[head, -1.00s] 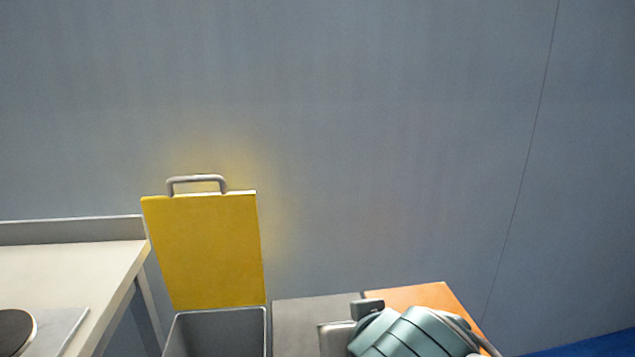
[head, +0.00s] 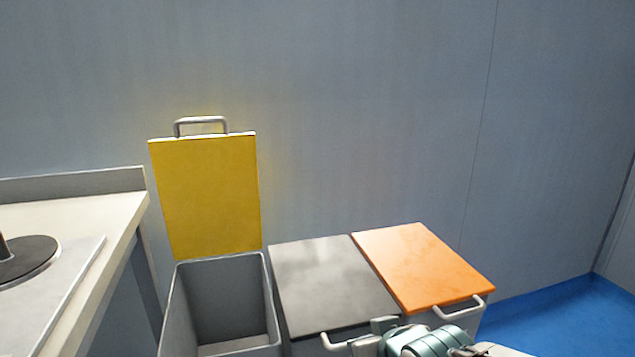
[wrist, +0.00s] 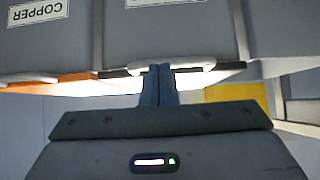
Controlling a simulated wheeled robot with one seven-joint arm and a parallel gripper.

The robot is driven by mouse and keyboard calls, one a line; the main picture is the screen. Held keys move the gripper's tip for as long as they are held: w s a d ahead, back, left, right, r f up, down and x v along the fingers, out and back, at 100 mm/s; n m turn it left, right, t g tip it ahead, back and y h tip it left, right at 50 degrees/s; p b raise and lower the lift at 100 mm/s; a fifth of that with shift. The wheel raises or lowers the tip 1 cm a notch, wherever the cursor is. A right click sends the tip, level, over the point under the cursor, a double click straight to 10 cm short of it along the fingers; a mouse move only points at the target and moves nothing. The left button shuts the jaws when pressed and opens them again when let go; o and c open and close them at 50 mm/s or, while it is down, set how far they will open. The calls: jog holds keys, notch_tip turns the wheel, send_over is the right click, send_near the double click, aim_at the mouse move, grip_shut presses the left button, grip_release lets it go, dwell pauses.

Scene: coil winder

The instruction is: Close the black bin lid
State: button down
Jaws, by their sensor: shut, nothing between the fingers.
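The black lid (head: 325,283) lies flat on the middle bin in the head view, about level with the orange lid beside it. Its pale bar handle (head: 350,343) shows at the front edge, partly behind my arm. In the wrist view, which is upside down, the black lid's edge (wrist: 118,73) is a thin dark strip, with its handle (wrist: 195,69) by the fingertips. My gripper (wrist: 158,72) is shut and empty, right at the front of the lid. I cannot tell whether it touches the handle.
The left bin (head: 220,300) is open, its yellow lid (head: 205,195) upright near the wall. The orange lid (head: 425,265) lies flat on the right bin. A pale table (head: 75,215) stands at left. Blue floor (head: 570,315) is clear at right.

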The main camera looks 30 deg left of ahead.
jog(key=shift+s+d+f, duration=0.1)
jog(key=shift+s+f, duration=0.1)
jog(key=shift+f, duration=0.75)
jog(key=shift+f+b, duration=0.15)
jog(key=shift+b, duration=0.15)
notch_tip(320, 180, up, 6)
jog(key=p, duration=0.4)
jog(key=s+d+b, duration=0.1)
jog(key=s+d, duration=0.6)
jog(key=shift+s+b, duration=0.25)
jog(key=shift+b, duration=0.15)
jog(key=shift+d, duration=0.1)
